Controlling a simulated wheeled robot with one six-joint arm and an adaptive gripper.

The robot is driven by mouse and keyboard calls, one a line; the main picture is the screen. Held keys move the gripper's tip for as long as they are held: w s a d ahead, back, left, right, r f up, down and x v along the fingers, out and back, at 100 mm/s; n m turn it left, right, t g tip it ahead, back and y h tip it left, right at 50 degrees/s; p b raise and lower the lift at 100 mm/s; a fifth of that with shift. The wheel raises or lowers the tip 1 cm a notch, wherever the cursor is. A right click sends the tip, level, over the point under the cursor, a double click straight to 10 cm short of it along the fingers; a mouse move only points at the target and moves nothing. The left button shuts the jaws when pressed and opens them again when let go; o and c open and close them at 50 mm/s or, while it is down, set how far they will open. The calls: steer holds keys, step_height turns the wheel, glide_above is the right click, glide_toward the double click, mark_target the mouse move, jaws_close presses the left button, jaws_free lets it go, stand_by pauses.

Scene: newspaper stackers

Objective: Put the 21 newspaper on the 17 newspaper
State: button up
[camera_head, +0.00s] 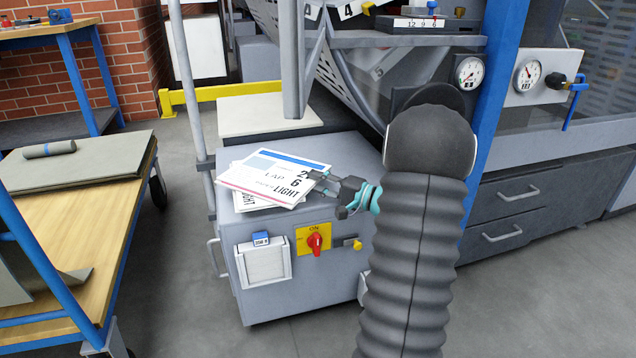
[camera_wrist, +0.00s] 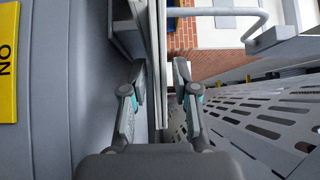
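A small stack of newspapers (camera_head: 262,172) lies on the grey cabinet. The top sheet has a blue band, the word "LIGHT" and what looks like a 2 above a 6. A lower sheet shows at its front edge, its number hidden. I cannot read a 21 or a 17 on any paper. My gripper (camera_head: 325,186) is at the stack's right edge. In the wrist view, the fingers of my gripper (camera_wrist: 160,85) stand apart, one on each side of the thin pale paper edge (camera_wrist: 160,40). A gap shows beside the right finger.
The grey cabinet (camera_head: 290,240) has a red switch (camera_head: 315,243) on its front. A slatted metal chute (camera_head: 345,75) rises behind the stack, close to my gripper. A wooden cart (camera_head: 75,240) with grey sheets stands at left. Floor is clear between them.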

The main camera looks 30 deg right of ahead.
steer(key=shift+r, duration=0.15)
steer(key=shift+s+d, duration=0.1)
steer(key=v, duration=1.1)
steer(key=s+a+r+n+g, duration=0.15)
steer(key=a+g, duration=0.25)
steer(key=a, duration=0.4)
steer(key=s+a+n+g+y, duration=0.1)
steer(key=s+a+n+g, duration=0.15)
steer(key=a, duration=0.65)
steer(key=s+a+r+n+g, duration=0.15)
steer(key=a+g, duration=0.25)
steer(key=a, duration=0.4)
steer(key=s+a+n+h, duration=0.3)
steer(key=s+h, duration=0.2)
steer(key=s, duration=0.2)
steer(key=s+a+r+n+h, duration=0.1)
steer(key=s+a+n+h, duration=0.2)
steer(key=s, duration=0.4)
steer(key=shift+a+n+h+p, duration=0.3)
steer(key=shift+a+n+h, duration=0.05)
steer(key=shift+h, duration=0.55)
